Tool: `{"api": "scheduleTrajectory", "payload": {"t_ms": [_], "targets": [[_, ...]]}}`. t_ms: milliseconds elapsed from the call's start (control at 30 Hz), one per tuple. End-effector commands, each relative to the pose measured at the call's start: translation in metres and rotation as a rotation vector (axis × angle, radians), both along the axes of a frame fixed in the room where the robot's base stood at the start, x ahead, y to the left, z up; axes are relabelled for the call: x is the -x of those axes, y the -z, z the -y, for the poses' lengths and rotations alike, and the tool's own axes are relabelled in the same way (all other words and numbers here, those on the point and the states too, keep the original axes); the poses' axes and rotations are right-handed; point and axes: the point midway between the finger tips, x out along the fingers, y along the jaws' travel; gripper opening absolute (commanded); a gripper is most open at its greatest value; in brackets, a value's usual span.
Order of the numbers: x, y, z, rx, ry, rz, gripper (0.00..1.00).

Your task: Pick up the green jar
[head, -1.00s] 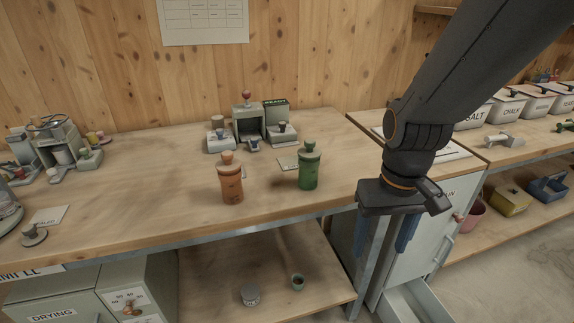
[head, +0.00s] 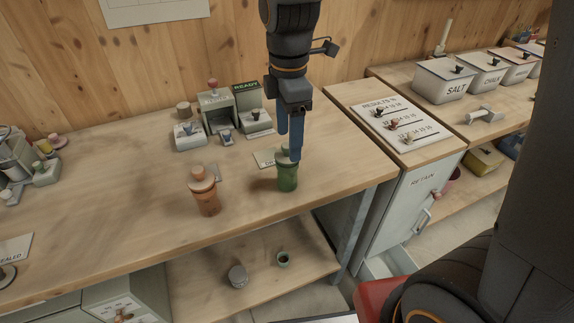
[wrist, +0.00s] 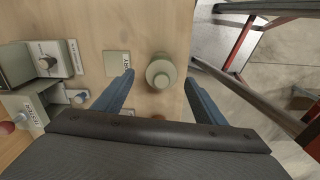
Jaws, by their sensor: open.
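The green jar (head: 287,176) stands upright on the wooden bench near its front edge, with a paler grey-green lid and knob. In the wrist view the jar (wrist: 161,72) is seen from above, lying between the lines of the two blue fingers and a little beyond their tips. My gripper (head: 289,145) points down over the jar, its blue fingers open, one overlapping the jar's lid in the head view. My gripper (wrist: 159,88) also shows open and empty in the wrist view. I cannot tell whether a finger touches the jar.
An orange jar (head: 205,192) stands left of the green one. Behind are a grey device (head: 216,107) and small weights on blocks. A small card (head: 266,158) lies beside the green jar. The bench front edge (head: 340,193) is close on the right.

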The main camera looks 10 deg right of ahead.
Motion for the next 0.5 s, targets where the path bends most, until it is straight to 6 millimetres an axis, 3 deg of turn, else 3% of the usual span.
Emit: {"api": "scheduleTrajectory", "payload": {"t_ms": [500], "targets": [[0.004, 0.057, -0.001, 0.0, 0.004, -0.003, 0.65]]}}
